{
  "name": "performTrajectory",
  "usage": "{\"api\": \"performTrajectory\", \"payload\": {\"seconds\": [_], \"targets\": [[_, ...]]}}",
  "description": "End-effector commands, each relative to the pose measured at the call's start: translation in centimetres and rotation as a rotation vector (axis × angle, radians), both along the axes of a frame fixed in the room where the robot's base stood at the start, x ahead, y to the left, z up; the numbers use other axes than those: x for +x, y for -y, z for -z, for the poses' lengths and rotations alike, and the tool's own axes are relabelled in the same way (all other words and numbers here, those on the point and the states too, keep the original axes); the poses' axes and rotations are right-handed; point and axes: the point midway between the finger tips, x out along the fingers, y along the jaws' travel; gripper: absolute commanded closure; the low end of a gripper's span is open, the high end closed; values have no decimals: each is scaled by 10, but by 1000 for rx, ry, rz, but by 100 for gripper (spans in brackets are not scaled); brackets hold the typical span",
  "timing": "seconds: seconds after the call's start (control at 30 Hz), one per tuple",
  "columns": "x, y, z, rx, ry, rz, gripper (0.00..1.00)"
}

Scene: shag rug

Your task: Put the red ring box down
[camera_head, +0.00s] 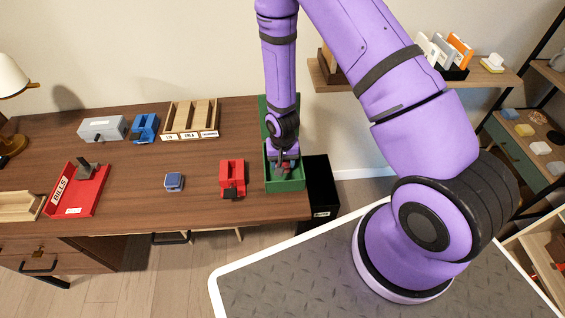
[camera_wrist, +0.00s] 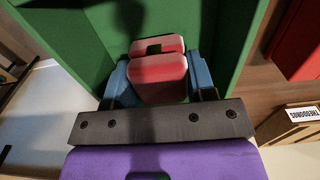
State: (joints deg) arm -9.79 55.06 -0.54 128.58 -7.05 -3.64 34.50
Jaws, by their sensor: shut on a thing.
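The red ring box (camera_wrist: 157,82) sits between the blue fingertips of my gripper (camera_wrist: 158,76) in the wrist view. A dark notch shows in its top. My gripper (camera_head: 284,163) is shut on it and points down inside the open green box (camera_head: 286,186) at the right end of the desk. The ring box also shows as a small patch of red (camera_head: 283,170) in the head view, mostly covered by the gripper. Green walls (camera_wrist: 232,40) surround it in the wrist view. I cannot tell whether the ring box touches the floor of the green box.
A red holder (camera_head: 232,174) stands just left of the green box, with a small blue box (camera_head: 174,181) further left. A black bin (camera_head: 321,185) stands to the right. A wooden organizer (camera_head: 191,118) is at the back. Bare desk lies between them.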

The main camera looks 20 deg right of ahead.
Motion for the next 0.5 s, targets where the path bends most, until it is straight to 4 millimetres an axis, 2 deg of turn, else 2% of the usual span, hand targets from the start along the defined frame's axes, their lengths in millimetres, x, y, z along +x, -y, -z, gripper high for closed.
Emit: {"api": "performTrajectory", "payload": {"seconds": [0.1, 0.47, 0.5], "targets": [[0, 0, 7, 0, 0, 0, 73], [0, 0, 9, 0, 0, 0, 73], [0, 0, 10, 0, 0, 0, 47]]}}
